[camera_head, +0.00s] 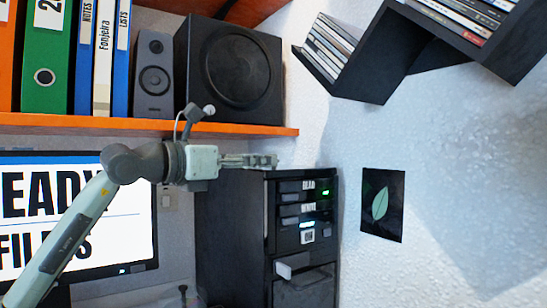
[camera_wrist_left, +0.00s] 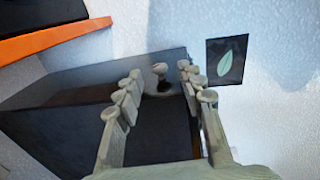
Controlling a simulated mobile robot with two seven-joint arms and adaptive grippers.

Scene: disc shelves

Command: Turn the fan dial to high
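My left gripper (camera_head: 262,161) reaches in from the left above the front top edge of a black tower case (camera_head: 235,225). In the left wrist view its two fingers (camera_wrist_left: 160,75) are spread apart with a gap between them. A small rounded, tan-topped thing (camera_wrist_left: 160,70) shows in that gap near the far top edge of the tower (camera_wrist_left: 150,125). I cannot tell whether it is the fan dial or whether a finger touches it. The tower's front has labelled panels (camera_head: 303,186) with green and white lights. No fan dial is clearly readable. My right gripper is not in view.
An orange shelf (camera_head: 150,126) with binders, a small speaker (camera_head: 153,75) and a large speaker (camera_head: 232,68) is above the arm. A monitor (camera_head: 140,220) stands at left. A leaf picture (camera_head: 382,205) hangs on the right wall. Black disc shelves (camera_head: 370,80) are upper right.

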